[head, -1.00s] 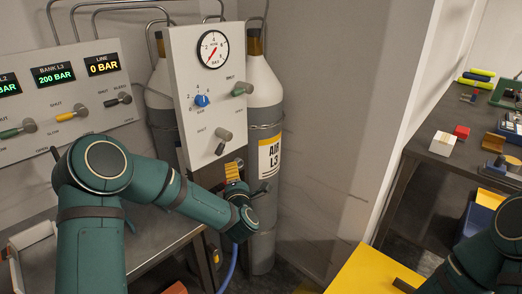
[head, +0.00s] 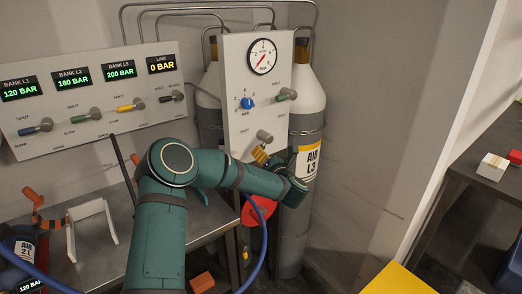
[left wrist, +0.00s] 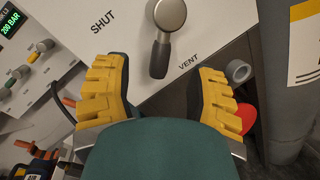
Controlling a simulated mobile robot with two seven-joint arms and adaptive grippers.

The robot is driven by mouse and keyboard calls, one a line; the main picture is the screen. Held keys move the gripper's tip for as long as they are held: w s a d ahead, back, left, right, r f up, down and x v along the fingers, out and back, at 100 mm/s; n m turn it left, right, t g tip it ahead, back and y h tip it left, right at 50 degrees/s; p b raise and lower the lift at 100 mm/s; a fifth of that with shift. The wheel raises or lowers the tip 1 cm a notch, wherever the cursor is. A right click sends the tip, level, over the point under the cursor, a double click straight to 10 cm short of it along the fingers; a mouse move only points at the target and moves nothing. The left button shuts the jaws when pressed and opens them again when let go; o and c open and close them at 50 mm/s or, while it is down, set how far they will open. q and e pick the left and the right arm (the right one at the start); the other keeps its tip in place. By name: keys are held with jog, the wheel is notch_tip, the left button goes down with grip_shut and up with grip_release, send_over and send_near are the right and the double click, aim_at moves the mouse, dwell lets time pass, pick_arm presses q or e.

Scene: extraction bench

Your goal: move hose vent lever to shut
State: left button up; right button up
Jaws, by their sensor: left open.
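The hose vent lever (head: 265,137) is a grey round knob with a dark grip, low on the white gauge panel (head: 236,75). In the left wrist view the lever (left wrist: 161,52) has SHUT printed on its left and VENT on its lower right. Its grip points down in that view, on the VENT side. My left gripper (head: 262,157) is open just below the lever. In the left wrist view its yellow fingers (left wrist: 159,70) stand on either side of the grip's end, with gaps to it. The right gripper is not in view.
A grey cylinder labelled AIR L3 (head: 306,115) stands right of the panel. A wide panel (head: 80,95) with several levers and displays is at left; LINE reads 0 BAR. A blue hose (head: 263,235) hangs below my left arm. A metal bench (head: 120,220) lies beneath.

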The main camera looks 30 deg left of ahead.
pick_arm(q)
jog(key=shift+x, duration=2.45)
grip_shut()
